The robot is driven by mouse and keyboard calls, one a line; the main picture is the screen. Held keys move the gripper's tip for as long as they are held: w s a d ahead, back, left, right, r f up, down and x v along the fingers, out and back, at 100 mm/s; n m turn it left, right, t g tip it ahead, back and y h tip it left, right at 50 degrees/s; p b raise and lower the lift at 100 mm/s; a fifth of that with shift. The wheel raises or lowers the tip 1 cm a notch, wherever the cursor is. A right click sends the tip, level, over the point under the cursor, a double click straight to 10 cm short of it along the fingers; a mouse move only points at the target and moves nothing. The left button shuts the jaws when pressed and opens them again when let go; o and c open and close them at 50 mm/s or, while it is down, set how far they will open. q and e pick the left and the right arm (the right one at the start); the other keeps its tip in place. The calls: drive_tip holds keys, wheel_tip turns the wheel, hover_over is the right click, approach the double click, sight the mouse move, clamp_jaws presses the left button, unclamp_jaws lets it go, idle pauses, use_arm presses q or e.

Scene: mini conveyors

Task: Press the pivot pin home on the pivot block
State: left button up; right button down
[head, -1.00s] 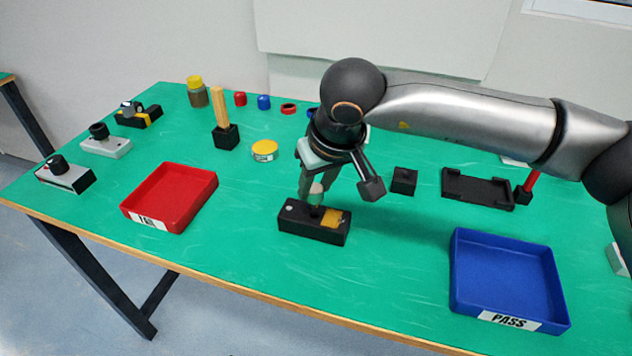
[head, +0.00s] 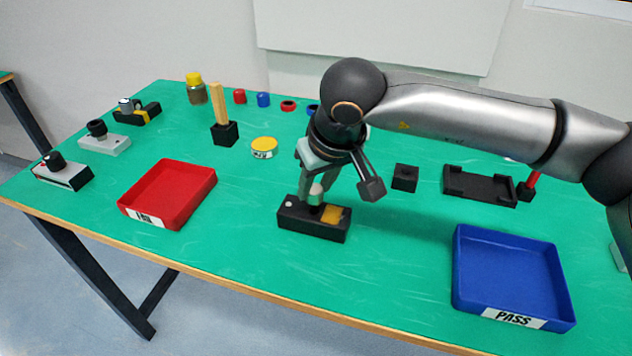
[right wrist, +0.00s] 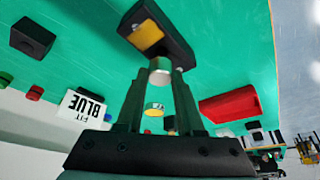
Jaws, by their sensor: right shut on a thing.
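The pivot block (head: 298,221) is a long black block with a yellow patch on top, lying on the green table near the middle of the head view. It also shows at the top of the right wrist view (right wrist: 172,38). The pivot pin (right wrist: 160,70) is a short silver-grey cylinder, upright over the block's top beside the yellow patch; it also shows in the head view (head: 316,193). My right gripper (right wrist: 159,79) is shut on the pin from above. The pin's lower end is hard to see, so its depth in the block cannot be told. My left gripper is out of view.
A red tray (head: 205,196) lies left of the block and a blue PASS tray (head: 462,277) lies right. A black cube (head: 404,178) and a black cradle (head: 480,186) stand behind right. A wooden handle in a black base (head: 226,135) stands behind left. Table in front is clear.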

drive_tip(key=shift+f+b, duration=0.3)
drive_tip(key=shift+f, duration=0.15)
drive_tip(key=shift+f, duration=0.3)
drive_tip(key=shift+f+b, duration=0.6)
drive_tip(key=shift+b, duration=0.2)
drive_tip(key=shift+c, duration=2.3)
unclamp_jaws()
